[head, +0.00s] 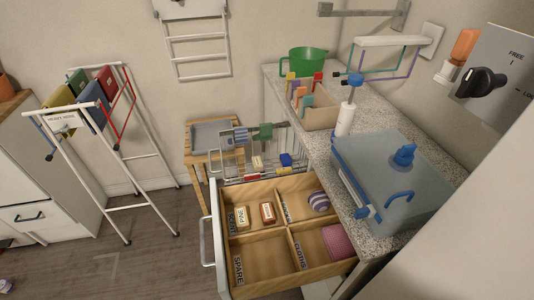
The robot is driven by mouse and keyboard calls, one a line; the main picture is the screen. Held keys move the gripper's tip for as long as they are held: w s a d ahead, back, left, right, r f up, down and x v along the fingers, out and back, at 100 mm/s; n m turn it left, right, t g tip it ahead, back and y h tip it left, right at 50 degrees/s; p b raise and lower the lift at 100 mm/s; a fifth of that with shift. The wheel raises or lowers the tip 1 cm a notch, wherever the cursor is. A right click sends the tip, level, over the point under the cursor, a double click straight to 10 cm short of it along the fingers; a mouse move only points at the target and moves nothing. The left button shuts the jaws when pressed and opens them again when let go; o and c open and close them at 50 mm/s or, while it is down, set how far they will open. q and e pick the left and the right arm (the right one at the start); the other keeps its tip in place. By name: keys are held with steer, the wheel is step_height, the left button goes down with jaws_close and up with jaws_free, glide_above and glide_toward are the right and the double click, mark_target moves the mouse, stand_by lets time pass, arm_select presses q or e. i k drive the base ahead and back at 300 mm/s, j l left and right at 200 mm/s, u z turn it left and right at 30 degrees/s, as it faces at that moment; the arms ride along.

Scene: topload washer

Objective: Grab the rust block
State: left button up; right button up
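A rust-coloured block (267,213) with a pale label on top lies in the far left compartment of the open wooden drawer (247,243). A cream block (241,216) with a label lies just left of it, with a small gap. A divider stands to the right of the rust block. Nothing covers the rust block from above. Neither of my grippers is in view.
A striped ball (318,202) and pink cloth (338,241) fill the right compartments; the near left one is empty. A wire basket (282,169) with small blocks stands behind the drawer. The counter with a blue-handled grey lid (385,170) borders it at right.

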mark_target(266, 211)
steer(key=i+j+z, duration=0.1)
steer(key=j+z, duration=0.8)
steer(key=j, duration=0.2)
steer(key=k+j+z, duration=0.1)
steer(key=j+z, duration=0.35)
steer(key=k+j+z, duration=0.2)
steer(key=j+z, duration=0.25)
steer(key=j, duration=0.15)
